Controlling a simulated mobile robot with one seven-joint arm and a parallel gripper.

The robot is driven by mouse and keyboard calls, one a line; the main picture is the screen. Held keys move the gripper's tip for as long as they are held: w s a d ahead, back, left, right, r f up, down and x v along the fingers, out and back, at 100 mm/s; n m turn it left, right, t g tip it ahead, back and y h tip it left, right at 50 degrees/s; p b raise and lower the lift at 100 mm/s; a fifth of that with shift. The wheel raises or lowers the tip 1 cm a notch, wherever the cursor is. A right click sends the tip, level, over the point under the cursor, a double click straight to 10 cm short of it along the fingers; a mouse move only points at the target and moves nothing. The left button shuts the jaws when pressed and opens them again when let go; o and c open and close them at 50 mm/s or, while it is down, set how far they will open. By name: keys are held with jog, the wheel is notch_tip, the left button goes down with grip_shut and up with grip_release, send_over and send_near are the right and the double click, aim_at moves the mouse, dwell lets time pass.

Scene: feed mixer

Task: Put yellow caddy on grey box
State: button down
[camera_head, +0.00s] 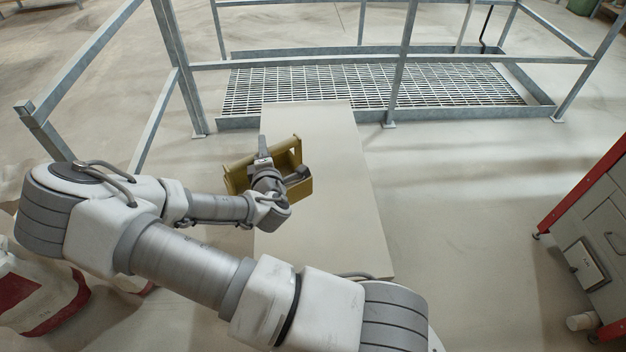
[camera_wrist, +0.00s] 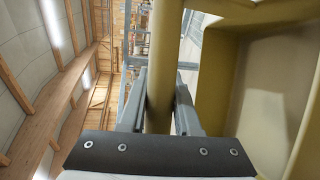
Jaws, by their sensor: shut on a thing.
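The yellow caddy (camera_head: 237,180) is over the pale grey flat-topped slab or box (camera_head: 345,215) in the head view. I cannot tell whether it touches that top. My gripper (camera_head: 264,158) is at the caddy and partly covers it. In the wrist view my gripper (camera_wrist: 158,95) has a finger on each side of the caddy's yellow handle bar (camera_wrist: 164,45) and is shut on it. The caddy's yellow wall and hollow (camera_wrist: 215,85) fill the right of that view. A dark grey item (camera_head: 297,174) shows at the caddy's right end, not clear.
A metal railing (camera_head: 405,65) and grating (camera_head: 370,88) stand beyond the slab. A grey cabinet with a red frame (camera_head: 605,225) is at the right. A white and red object (camera_head: 45,295) is at the lower left. The floor right of the slab is clear.

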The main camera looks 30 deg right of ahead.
jog(key=s+d+f+m+g+h+b, duration=0.1)
jog(key=d+f+m+g+h+b, duration=0.2)
jog(key=f+b, duration=0.7)
jog(key=s+d+f+m+g+h+b, duration=0.1)
jog(key=d+f+m+g+h+b, duration=0.25)
jog(key=f+b, duration=0.65)
jog(key=w+d+f+t+b, duration=0.1)
jog(key=w+d+f+b, duration=0.2)
jog(key=d+f, duration=0.9)
jog(key=shift+w+d+f+t, duration=0.2)
jog(key=shift+w+f+t, duration=0.15)
jog(key=shift+f, duration=0.1)
jog(key=shift+n, duration=0.25)
jog(key=shift+f, duration=0.2)
jog(key=c, duration=0.6)
grip_release()
jog(key=shift+r, duration=0.1)
